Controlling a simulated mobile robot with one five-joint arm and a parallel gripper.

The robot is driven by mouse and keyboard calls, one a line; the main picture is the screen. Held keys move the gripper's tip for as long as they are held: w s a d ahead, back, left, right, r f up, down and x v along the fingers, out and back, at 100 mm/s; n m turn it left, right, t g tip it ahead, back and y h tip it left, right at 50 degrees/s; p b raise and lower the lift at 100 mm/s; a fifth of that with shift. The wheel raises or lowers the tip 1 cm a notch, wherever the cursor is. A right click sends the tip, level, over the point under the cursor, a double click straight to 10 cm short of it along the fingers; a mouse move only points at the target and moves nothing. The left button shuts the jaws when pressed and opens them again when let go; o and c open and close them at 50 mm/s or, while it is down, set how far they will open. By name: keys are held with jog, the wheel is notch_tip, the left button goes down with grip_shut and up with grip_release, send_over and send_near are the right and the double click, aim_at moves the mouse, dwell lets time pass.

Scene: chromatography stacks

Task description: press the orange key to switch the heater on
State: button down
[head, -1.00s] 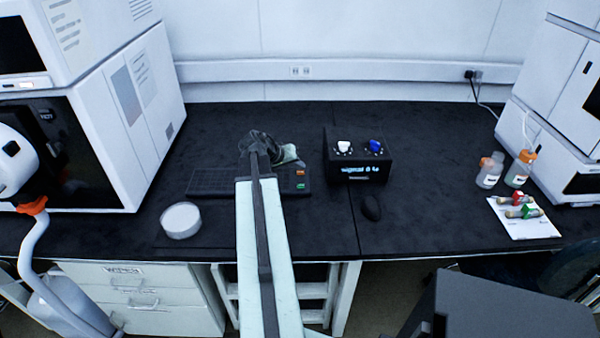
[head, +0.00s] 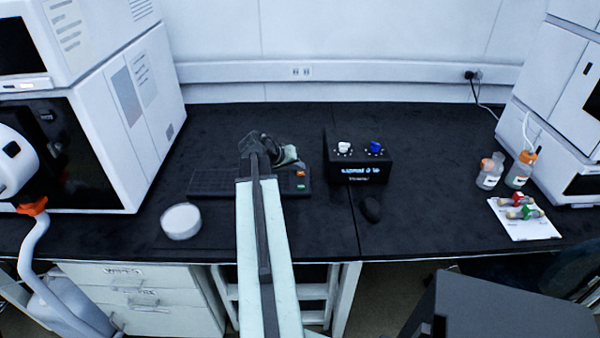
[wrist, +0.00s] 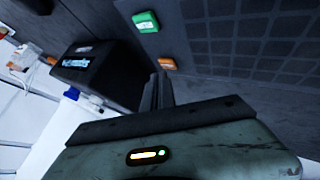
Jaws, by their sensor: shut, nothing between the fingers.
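The orange key (head: 300,173) is at the right end of the dark keyboard (head: 213,183), just above the green key (head: 301,186) in the head view. In the wrist view the orange key (wrist: 168,64) lies right beyond the tips of my gripper (wrist: 162,80), and the green key (wrist: 146,22) is farther up. My gripper is shut and empty. Its fingertips look very close to the orange key; I cannot tell whether they touch it. In the head view my gripper (head: 290,155) is partly hidden behind my arm.
A black box (head: 357,160) with a lit display, a white knob and a blue knob stands right of the keyboard. A mouse (head: 371,208) lies in front of it. A white round dish (head: 181,221) is at left. Bottles (head: 520,170) and a vial card (head: 523,220) are at right.

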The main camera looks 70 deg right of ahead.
aim_at(299, 174)
jog(key=shift+f, duration=0.1)
dwell(0.5)
jog(key=shift+f+b, duration=0.4)
jog(key=shift+b, duration=0.1)
jog(key=shift+r+p, duration=0.55)
notch_tip(299, 174, up, 6)
jog(key=p, duration=0.6)
jog(key=shift+s, duration=0.1)
dwell(1.4)
